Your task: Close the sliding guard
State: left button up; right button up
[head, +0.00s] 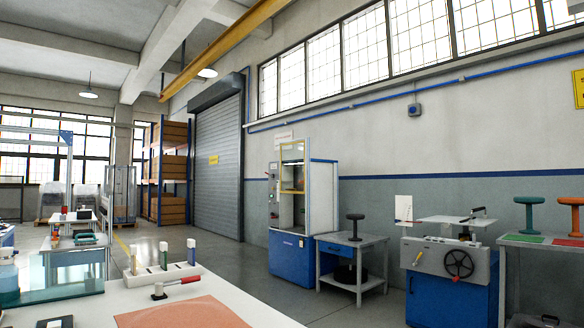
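The sliding guard (293,167) is a clear panel in a yellow frame on the front of a tall white and blue machine (292,258). It sits high, over the upper part of the opening. The lower part of the opening (292,211) is uncovered below the yellow bottom bar. The machine stands across the room against the wall, far from my grippers. A dark part at the bottom left edge looks like my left gripper (54,322). Another at the bottom right edge looks like my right gripper (548,321). Both are mostly cut off, so their fingers cannot be judged.
A white table (240,308) with an orange mat (172,314) and a red-handled tool (177,285) is close in front. A grey side table (352,242) stands right of the machine, then a blue bench (445,297) with a handwheel. Grey floor (225,262) lies open before the machine.

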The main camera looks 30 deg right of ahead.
aim_at(290, 168)
jog(key=i+l+z, duration=0.2)
jog(key=l+z, duration=0.25)
jog(key=l, duration=0.15)
jog(key=i+l+z, duration=0.25)
jog(key=l+z, duration=0.15)
jog(key=l, duration=0.2)
jog(key=i+l+z, duration=0.75)
jog(key=z, duration=0.15)
jog(key=i+l+u, duration=0.2)
jog(key=i, duration=0.25)
jog(key=i+l+u, duration=0.2)
jog(key=i, duration=0.25)
jog(key=i+j+u, duration=0.1)
jog(key=i+u, duration=0.85)
jog(key=u, duration=0.15)
jog(key=i+j+z, duration=0.15)
jog(key=i, duration=1.05)
jog(key=i+l, duration=0.2)
jog(key=i, duration=1.15)
jog(key=i+l+z, duration=0.1)
jog(key=i, duration=1.3)
jog(key=l, duration=0.1)
